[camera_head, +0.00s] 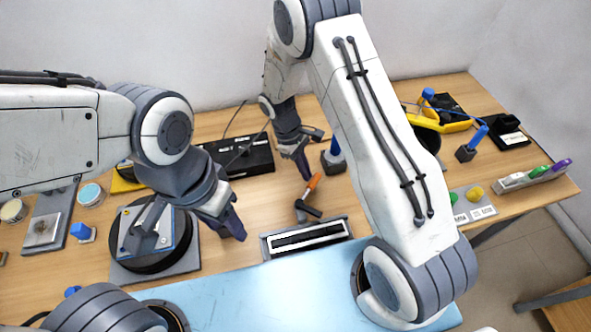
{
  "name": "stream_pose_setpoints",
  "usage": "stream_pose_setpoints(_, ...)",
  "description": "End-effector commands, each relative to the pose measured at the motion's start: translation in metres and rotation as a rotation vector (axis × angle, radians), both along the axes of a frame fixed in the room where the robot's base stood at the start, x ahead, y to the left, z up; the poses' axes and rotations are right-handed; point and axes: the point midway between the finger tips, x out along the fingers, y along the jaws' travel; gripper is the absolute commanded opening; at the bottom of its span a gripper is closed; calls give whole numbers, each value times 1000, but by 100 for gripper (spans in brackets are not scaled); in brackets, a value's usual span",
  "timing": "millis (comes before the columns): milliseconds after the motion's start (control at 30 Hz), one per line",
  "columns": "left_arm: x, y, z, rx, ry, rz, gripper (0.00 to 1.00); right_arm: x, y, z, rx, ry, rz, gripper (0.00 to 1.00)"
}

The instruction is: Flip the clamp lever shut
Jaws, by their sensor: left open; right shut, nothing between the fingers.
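A small clamp (306,210) with a dark base stands near the middle of the table. Its orange lever (311,184) is raised and tilts up to the right. My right gripper (304,172) is shut and empty, pointing down just up-left of the lever's top end. I cannot tell whether it touches the lever. My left gripper (236,230) is open and empty, low over the table to the left of the clamp. Its fingers are partly hidden by its own dark body.
A black-framed slotted tray (306,238) lies just in front of the clamp. A blue-handled post (334,157) stands close behind it. A round black device (153,265) sits at the left. A black panel (240,157) lies behind. Bare wood lies between the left gripper and clamp.

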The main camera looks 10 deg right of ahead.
Motion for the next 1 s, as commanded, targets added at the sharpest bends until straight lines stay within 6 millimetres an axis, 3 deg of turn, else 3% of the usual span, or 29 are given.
stream_pose_setpoints(600, 0, 0, 4, 0, 0, 0, 50, -34, -38, 1, 0, 1, -561, 0)
stream_pose_setpoints(1000, 0, 0, 6, 0, 0, 0, 50, -49, -45, 0, 0, 1, -752, 0)
